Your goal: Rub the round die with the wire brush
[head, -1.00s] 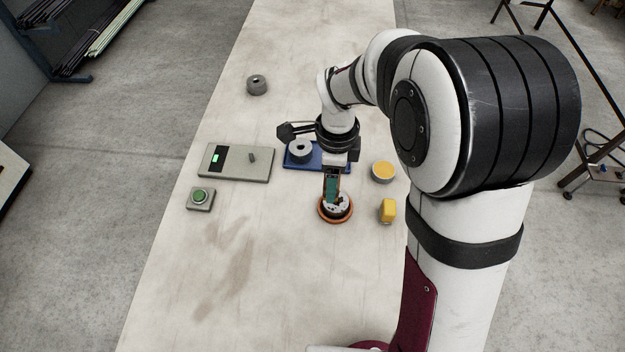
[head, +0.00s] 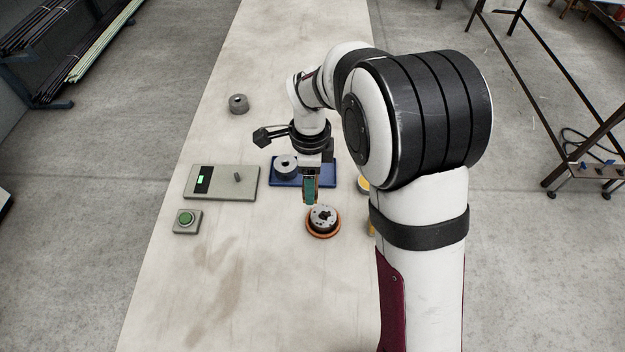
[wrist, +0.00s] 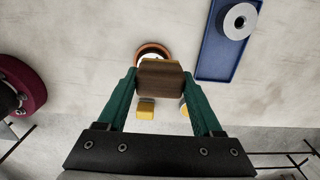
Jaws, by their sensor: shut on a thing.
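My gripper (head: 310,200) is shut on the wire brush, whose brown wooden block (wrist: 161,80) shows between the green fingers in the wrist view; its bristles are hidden. In the head view the fingertips are just behind and left of an orange-rimmed round holder (head: 323,234), apparently above the table. A grey round piece with a dark, irregular opening (head: 323,217) sits in the holder. A grey ring with a round hole (head: 286,168) lies on the left part of a blue tray (head: 326,171), behind the gripper. I cannot tell for sure which piece is the round die.
A grey panel (head: 220,189) with a small green display and a green button box (head: 187,221) stand at the left. Another grey ring (head: 238,103) lies farther back. A yellow block (wrist: 145,108) and a yellow-topped tin (head: 363,184) are partly hidden. The table's front left is clear.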

